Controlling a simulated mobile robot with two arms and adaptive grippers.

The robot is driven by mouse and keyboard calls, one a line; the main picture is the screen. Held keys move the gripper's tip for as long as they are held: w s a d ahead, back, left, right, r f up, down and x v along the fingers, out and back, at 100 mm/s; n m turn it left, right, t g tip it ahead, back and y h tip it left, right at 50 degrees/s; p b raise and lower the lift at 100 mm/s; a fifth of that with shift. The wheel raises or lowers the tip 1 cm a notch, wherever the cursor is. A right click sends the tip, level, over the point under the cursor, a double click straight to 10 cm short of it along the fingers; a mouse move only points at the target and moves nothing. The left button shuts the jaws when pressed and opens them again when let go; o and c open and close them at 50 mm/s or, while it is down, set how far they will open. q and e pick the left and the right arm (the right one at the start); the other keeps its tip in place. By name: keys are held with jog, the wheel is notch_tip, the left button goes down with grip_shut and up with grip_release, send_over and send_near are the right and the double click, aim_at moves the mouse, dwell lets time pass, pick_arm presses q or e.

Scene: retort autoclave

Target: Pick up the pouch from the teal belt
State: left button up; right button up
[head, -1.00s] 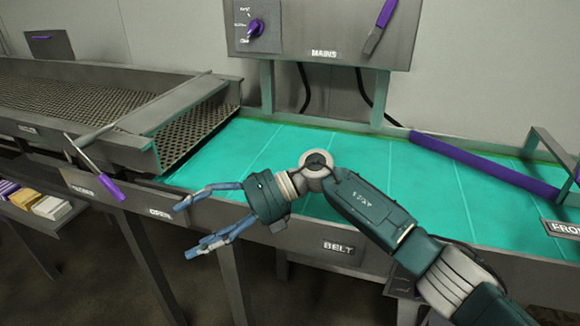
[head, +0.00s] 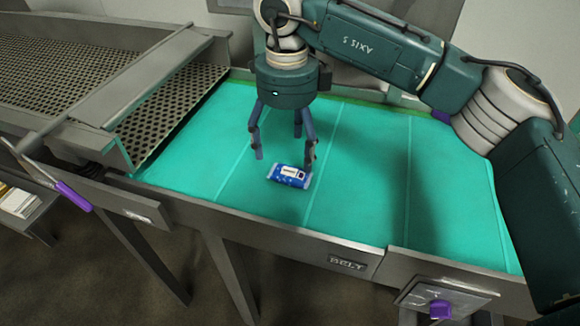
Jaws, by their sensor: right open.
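The pouch (head: 289,176) is blue with a white label and lies flat on the teal belt (head: 370,190), near the belt's front half. My right gripper (head: 284,158) points down over it with blue fingers spread open. The fingertips are just above or around the pouch's far side; whether they touch it I cannot tell. Nothing is held. My left gripper is not in view.
A perforated metal chute (head: 185,100) with a raised side wall borders the belt on the left. A metal front rail with a BELT plate (head: 346,264) runs along the near edge. A purple knob (head: 441,309) and a purple-handled lever (head: 73,196) sit in front. The belt around the pouch is clear.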

aim_at(288, 175)
notch_tip(288, 175, down, 2)
jog(key=shift+f+p, duration=0.3)
jog(key=shift+p, duration=0.05)
notch_tip(288, 175, down, 4)
jog(key=p, duration=0.2)
jog(key=shift+s+f+p, duration=0.15)
jog(key=shift+p, duration=0.2)
jog(key=shift+f, duration=0.4)
jog(key=shift+c, duration=0.8)
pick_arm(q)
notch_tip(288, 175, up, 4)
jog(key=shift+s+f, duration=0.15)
pick_arm(e)
jog(key=c, duration=1.1)
